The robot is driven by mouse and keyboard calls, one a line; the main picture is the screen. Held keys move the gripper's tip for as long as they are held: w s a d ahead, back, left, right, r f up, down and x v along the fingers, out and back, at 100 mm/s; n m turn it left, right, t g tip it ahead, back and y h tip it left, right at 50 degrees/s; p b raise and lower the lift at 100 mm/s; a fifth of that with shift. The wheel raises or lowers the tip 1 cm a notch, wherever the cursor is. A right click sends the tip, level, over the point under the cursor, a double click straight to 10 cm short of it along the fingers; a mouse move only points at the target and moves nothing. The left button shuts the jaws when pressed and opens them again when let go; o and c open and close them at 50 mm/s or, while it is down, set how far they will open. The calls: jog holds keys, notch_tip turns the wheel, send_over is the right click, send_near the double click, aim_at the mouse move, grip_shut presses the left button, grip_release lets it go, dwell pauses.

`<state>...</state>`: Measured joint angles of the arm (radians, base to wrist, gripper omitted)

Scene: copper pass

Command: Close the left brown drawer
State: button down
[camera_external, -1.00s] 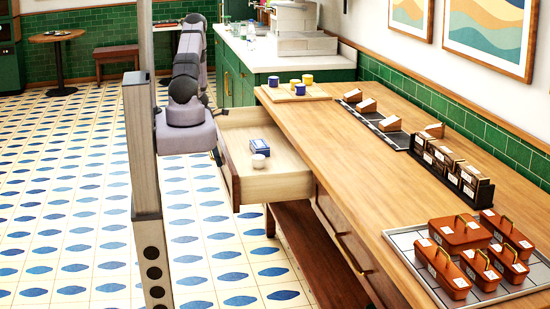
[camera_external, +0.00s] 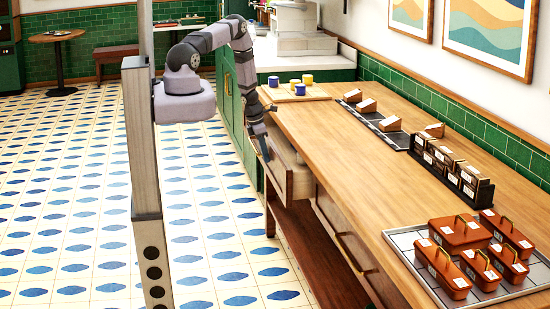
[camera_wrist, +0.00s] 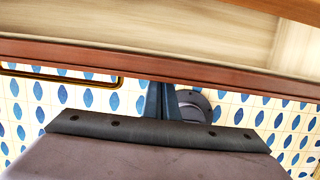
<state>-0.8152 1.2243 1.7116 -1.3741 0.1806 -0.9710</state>
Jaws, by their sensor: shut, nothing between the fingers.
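The left brown drawer (camera_external: 301,183) juts a short way out from under the wooden counter, with only a narrow strip of its inside showing. In the wrist view its reddish-brown front edge (camera_wrist: 220,73) crosses the picture, with a brass handle (camera_wrist: 112,82) at the left. My gripper (camera_external: 267,152) is shut and empty at the outer face of the drawer front. Its fingertips (camera_wrist: 164,88) show against that front in the wrist view; I cannot tell whether they touch it.
The counter (camera_external: 335,150) carries a board with several cups (camera_external: 298,92), a dark rack of boxes (camera_external: 455,172) and a tray (camera_external: 410,250) of brown lidded containers. A second drawer (camera_external: 343,232) sits to the right. The tiled floor in front is clear.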

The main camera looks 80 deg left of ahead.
jog(key=shift+w, duration=0.25)
jog(key=shift+s+f, duration=0.1)
dwell(0.5)
